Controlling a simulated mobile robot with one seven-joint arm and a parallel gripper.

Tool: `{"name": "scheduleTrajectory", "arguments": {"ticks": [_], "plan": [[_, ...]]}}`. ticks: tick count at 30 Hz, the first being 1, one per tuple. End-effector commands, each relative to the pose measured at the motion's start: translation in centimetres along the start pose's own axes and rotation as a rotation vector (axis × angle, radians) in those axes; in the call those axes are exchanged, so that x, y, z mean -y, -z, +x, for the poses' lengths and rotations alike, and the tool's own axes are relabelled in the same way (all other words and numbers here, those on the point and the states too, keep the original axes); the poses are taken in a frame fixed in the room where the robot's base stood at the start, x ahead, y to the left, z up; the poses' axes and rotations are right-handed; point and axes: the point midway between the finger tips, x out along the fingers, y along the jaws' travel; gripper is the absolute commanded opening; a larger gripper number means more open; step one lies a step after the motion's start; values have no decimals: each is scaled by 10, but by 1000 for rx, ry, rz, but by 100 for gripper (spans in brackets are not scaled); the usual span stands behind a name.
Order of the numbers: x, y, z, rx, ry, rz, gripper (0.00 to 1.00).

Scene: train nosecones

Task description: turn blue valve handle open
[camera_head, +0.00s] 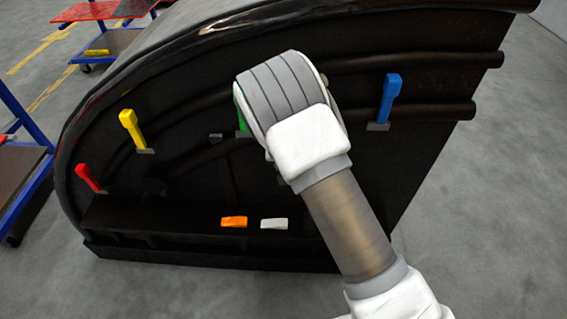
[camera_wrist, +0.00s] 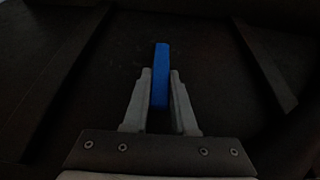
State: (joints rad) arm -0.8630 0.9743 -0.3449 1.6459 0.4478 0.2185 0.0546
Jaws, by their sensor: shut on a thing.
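In the wrist view my gripper (camera_wrist: 161,76) is shut on a blue handle (camera_wrist: 161,60). The handle stands upright between the two grey fingers and its top sticks out past their tips. In the head view my gripper is hidden behind my grey and white wrist. A blue handle (camera_head: 390,97) stands nearly upright on the right of the dark nosecone (camera_head: 430,150), and no fingers show around it there. I cannot tell whether this is the same handle as the one in the fingers.
A red handle (camera_head: 89,178), a yellow handle (camera_head: 132,130) and a partly hidden green handle (camera_head: 241,110) stand on the nosecone's left and middle. An orange handle (camera_head: 234,222) and a white handle (camera_head: 274,224) are low down. Dark pipes (camera_head: 430,112) cross the right. A blue-framed cart (camera_head: 28,125) stands left.

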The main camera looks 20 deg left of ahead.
Motion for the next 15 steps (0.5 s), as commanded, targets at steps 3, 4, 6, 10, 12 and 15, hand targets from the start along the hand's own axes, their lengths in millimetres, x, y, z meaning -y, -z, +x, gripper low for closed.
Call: {"name": "scheduleTrajectory", "arguments": {"ticks": [3, 4, 6, 10, 12, 15], "plan": [[0, -1, 1, 2, -3, -3, 0], [0, -1, 1, 2, -3, -3, 0], [0, -1, 1, 2, -3, -3, 0], [0, -1, 1, 3, -3, -3, 0], [0, -2, 1, 3, -2, -3, 36], [0, -1, 1, 3, -2, -3, 54]]}}
